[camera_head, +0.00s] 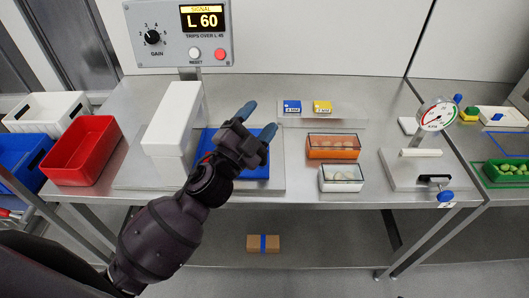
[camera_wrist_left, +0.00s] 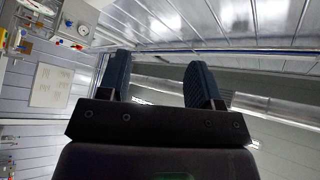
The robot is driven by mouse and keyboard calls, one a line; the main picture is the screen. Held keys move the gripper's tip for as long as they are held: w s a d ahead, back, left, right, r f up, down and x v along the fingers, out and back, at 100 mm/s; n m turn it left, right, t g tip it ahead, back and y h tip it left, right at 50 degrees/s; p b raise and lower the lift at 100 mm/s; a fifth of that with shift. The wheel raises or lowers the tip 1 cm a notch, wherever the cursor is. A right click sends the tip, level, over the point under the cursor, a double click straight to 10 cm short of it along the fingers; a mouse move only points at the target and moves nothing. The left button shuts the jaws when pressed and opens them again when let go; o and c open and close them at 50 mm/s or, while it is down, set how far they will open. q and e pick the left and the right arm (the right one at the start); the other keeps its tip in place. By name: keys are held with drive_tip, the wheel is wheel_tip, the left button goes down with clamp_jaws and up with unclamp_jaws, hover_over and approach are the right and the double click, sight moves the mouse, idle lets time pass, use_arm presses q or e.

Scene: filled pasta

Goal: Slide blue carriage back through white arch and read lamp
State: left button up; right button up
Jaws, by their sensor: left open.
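The blue carriage (camera_head: 255,172) is a flat blue piece on a grey metal base, partly hidden behind my left gripper and forearm. The white arch (camera_head: 175,115) is a long white block standing on the same base, left of the blue piece; its opening cannot be seen. The panel (camera_head: 143,44) behind has a display (camera_head: 202,19) reading "SIGNAL L 60", with "TRIPS OVER L 45" below, and a red round lamp or button (camera_head: 220,55). My left gripper (camera_head: 258,119) is open and empty above the blue piece. Its spread fingers also show in the left wrist view (camera_wrist_left: 159,75).
A red bin (camera_head: 82,150) and white bin (camera_head: 46,111) stand at the left. An orange tray (camera_head: 333,154) and white tray (camera_head: 341,187) stand right of the base. Blue and yellow blocks (camera_head: 322,107) lie behind. A dial gauge (camera_head: 436,116) stands further right.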

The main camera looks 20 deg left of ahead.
use_arm(q)
drive_tip(key=d+r+m+g+h, duration=0.2)
drive_tip(key=d+m+g+h, duration=0.6)
drive_tip(key=m+h, duration=0.4)
drive_tip(key=d+f+m+g+y, duration=0.3)
drive_tip(key=d+f+m+g, duration=0.25)
drive_tip(key=m+g, duration=0.5)
drive_tip(key=w+a+f+m+g+y, duration=0.2)
drive_tip(key=w+a+f+m+y, duration=0.25)
drive_tip(key=y, duration=0.45)
drive_tip(key=w+a+y, duration=0.1)
drive_tip(key=a+y, duration=0.1)
drive_tip(key=a, duration=0.1)
drive_tip(key=w+a+n+y, duration=0.1)
drive_tip(key=a+y, duration=0.1)
drive_tip(key=a, duration=0.2)
drive_tip(key=w+a+f+y, duration=0.1)
drive_tip(key=a+y, duration=0.2)
drive_tip(key=shift+w+a+n, duration=0.15)
drive_tip(key=shift+a+n, duration=0.15)
drive_tip(key=shift+a, duration=0.05)
wheel_tip(320, 180, down, 11)
drive_tip(key=shift+r+p, duration=0.2)
drive_tip(key=shift+p, duration=0.25)
